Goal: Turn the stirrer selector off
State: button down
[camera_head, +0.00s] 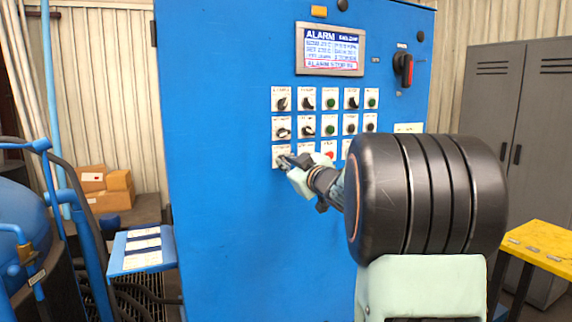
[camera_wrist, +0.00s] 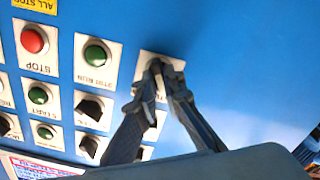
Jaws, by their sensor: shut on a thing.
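The stirrer selector is probably the dark knob on a white plate at the lower left of the blue cabinet's controls (camera_head: 278,151). My gripper (camera_head: 292,162) is at this knob, with the arm reaching in from the right. In the wrist view, turned upside down, the fingertips of my gripper (camera_wrist: 161,76) close on the knob (camera_wrist: 156,64). The fingers cover most of the knob and part of its label, so I cannot read its setting. A green button (camera_wrist: 95,54), whose label seems to read STIR RUN, is beside it.
A red STOP button (camera_wrist: 33,40) and other knobs and green buttons are close by. An alarm screen (camera_head: 331,50) and a red-and-black rotary switch (camera_head: 404,67) are higher up. A blue shelf (camera_head: 142,252) juts out at left; a yellow table (camera_head: 540,244) stands at right.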

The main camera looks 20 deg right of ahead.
jog(key=c, duration=2)
grip_release()
jog(key=shift+c, duration=0.2)
jog(key=shift+s, duration=0.1)
jog(key=s, duration=1.2)
jog(key=shift+d, duration=0.2)
jog(key=shift+w, duration=0.1)
